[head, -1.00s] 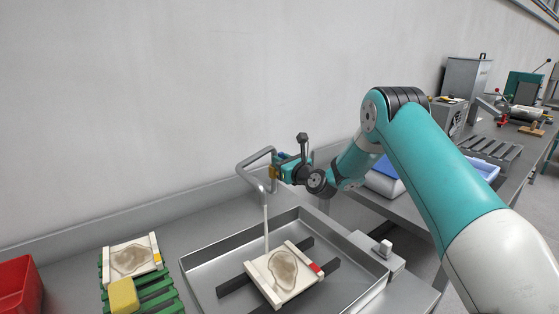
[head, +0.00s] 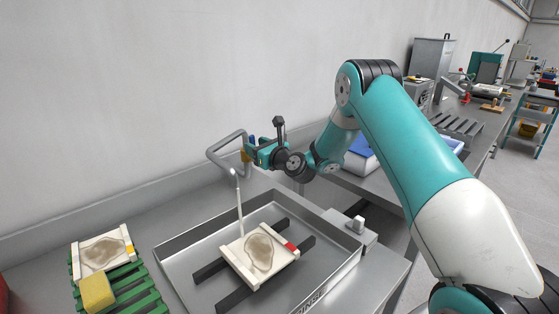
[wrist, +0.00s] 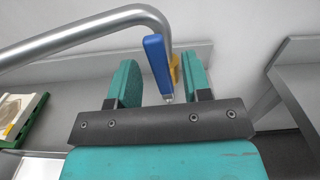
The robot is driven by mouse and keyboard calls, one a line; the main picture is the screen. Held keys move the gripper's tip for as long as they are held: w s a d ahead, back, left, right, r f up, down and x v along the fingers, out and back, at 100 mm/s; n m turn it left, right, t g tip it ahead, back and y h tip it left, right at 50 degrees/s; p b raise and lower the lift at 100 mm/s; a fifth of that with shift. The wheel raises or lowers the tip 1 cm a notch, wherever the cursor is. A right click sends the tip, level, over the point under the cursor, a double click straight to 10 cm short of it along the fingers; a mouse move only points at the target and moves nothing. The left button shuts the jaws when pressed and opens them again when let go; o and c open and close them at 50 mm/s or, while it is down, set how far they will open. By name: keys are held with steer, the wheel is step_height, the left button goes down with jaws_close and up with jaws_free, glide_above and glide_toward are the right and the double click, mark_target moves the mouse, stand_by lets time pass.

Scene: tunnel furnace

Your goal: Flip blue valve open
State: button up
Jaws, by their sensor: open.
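The blue valve lever (wrist: 156,60) stands in the wrist view between the two green fingers of my gripper (wrist: 160,66). The grey bent faucet pipe (wrist: 75,38) runs in from the left and curves down behind the lever. In the head view my gripper (head: 254,153) is at the faucet pipe (head: 212,153), above the sink, open and empty. The lever is mostly hidden there.
A thin white column (head: 240,207) runs from the spout to a metal sink tray (head: 178,262) holding a framed slab (head: 236,267). A green rack (head: 150,291) with a yellow sponge (head: 97,291) stands left. The wall (head: 120,100) is close behind the faucet.

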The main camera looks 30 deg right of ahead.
steer(key=b+v, duration=0.6)
steer(key=v, duration=0.9)
steer(key=shift+s+a, duration=0.1)
steer(key=shift+s, duration=0.05)
